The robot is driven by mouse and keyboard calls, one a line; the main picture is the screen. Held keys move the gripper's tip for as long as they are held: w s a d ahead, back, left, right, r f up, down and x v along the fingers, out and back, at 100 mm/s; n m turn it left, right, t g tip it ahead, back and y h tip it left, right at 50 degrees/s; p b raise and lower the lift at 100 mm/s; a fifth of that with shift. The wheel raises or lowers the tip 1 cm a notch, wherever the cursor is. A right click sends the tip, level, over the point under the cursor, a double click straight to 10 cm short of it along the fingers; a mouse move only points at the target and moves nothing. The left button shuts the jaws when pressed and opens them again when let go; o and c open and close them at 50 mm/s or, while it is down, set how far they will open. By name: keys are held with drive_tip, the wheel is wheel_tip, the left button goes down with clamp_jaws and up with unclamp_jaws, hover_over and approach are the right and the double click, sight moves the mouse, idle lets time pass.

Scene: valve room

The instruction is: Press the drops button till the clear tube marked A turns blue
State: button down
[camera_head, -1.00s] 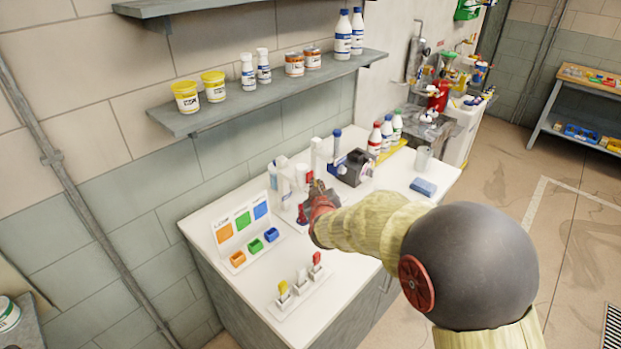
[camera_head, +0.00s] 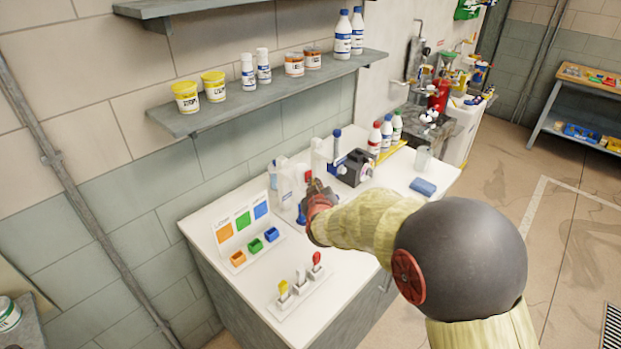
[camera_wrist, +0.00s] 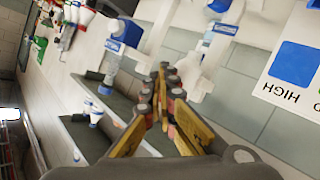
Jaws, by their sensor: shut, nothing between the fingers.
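My gripper (camera_head: 318,190) is shut and empty, at the white dispensing stands on the bench. In the wrist view its closed fingers (camera_wrist: 165,85) point at white parts. A small blue piece (camera_head: 301,215) shows low beside the gripper in the head view; I cannot tell whether it is tube A. White stands (camera_head: 287,182) rise behind the gripper, with a small red patch (camera_head: 308,176) near its tip. A blue-topped clear vessel (camera_wrist: 112,62) and another blue-and-white part (camera_wrist: 222,25) show in the wrist view. The drops button and the letter A cannot be made out.
A colour card (camera_head: 243,222) with orange, green and blue squares stands at left, small coloured bins before it. A rack (camera_head: 300,290) with yellow, white and red-topped items is at the front. A dark device (camera_head: 355,167) stands behind. A shelf (camera_head: 270,92) hangs above.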

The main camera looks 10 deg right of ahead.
drive_tip(key=shift+s+d, duration=0.55)
drive_tip(key=shift+s, duration=0.2)
drive_tip(key=shift+s+d+b, duration=0.5)
drive_tip(key=shift+s+d, duration=0.25)
drive_tip(key=shift+s, duration=0.25)
drive_tip(key=shift+s+d+b, duration=0.45)
drive_tip(key=shift+s+d, duration=0.25)
drive_tip(key=shift+s, duration=0.3)
drive_tip(key=s+a+r+m+g+y, duration=0.1)
drive_tip(key=s+r+g, duration=0.25)
drive_tip(key=s, duration=0.85)
drive_tip(key=s+a+r+m+g+y, duration=0.15)
drive_tip(key=s+r, duration=0.25)
drive_tip(key=s, duration=0.8)
drive_tip(key=s+d+f+m+g, duration=0.1)
drive_tip(key=s+g, duration=0.2)
drive_tip(key=s, duration=1.1)
drive_tip(key=shift+s+d+g+h, duration=0.3)
drive_tip(key=shift+s+g+h, duration=0.05)
drive_tip(key=shift+g, duration=0.05)
drive_tip(key=shift+f+m, duration=0.1)
drive_tip(key=shift+m, duration=0.15)
